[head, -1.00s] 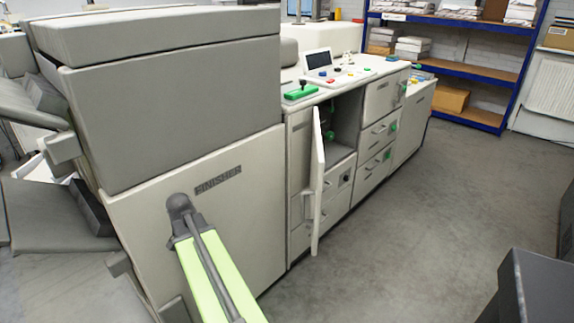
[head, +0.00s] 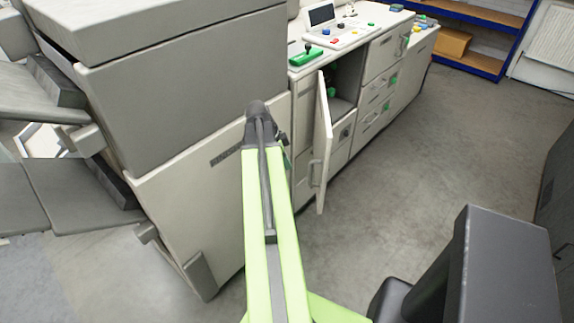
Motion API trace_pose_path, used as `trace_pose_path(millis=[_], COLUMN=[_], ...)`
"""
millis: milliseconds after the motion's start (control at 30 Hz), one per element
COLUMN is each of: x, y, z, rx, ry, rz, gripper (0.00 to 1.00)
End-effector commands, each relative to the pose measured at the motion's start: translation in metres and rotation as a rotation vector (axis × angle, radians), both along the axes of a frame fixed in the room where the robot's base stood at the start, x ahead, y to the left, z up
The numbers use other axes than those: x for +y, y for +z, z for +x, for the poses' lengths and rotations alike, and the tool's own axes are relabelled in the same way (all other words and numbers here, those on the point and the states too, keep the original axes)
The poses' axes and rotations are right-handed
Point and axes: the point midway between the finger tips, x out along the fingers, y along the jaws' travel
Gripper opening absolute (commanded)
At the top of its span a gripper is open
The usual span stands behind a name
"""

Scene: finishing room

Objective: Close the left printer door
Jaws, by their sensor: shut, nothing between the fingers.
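The left printer door (head: 323,145) is a narrow white panel on the long printer. It stands swung open, edge-on to the head camera, with a pale handle (head: 315,174) on its left face. The compartment (head: 345,85) behind it is open and dark, with a green part inside. My gripper (head: 285,150) shows only as a small dark piece past the end of my green arm, just left of the door. It is shut and empty. Most of it is hidden by the arm, and I see no contact with the door.
The big grey finisher (head: 185,90) stands close on the left. Drawers and a closed door (head: 386,48) with green parts lie right of the opening. The grey floor (head: 440,130) right of the printer is clear. A blue shelf (head: 480,62) stands at the back.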

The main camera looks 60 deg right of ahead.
Motion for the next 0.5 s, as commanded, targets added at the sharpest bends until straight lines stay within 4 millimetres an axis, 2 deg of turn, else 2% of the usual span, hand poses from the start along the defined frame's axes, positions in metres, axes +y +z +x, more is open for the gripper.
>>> trace_pose_path(millis=[33, 233, 267, 300, 500], x=[-0.003, -0.013, -0.015, -0.020, -0.034], y=[-0.023, -0.061, -0.062, -0.052, -0.051], z=[-0.004, -0.017, -0.020, -0.027, -0.046], rx=[0.000, 0.000, 0.000, 0.000, -0.001], ry=[-0.002, -0.004, -0.004, -0.005, -0.003], rz=[0.000, 0.001, 0.001, 0.000, 0.000], gripper=[0.00, 0.00, 0.00, 0.00, 0.00])
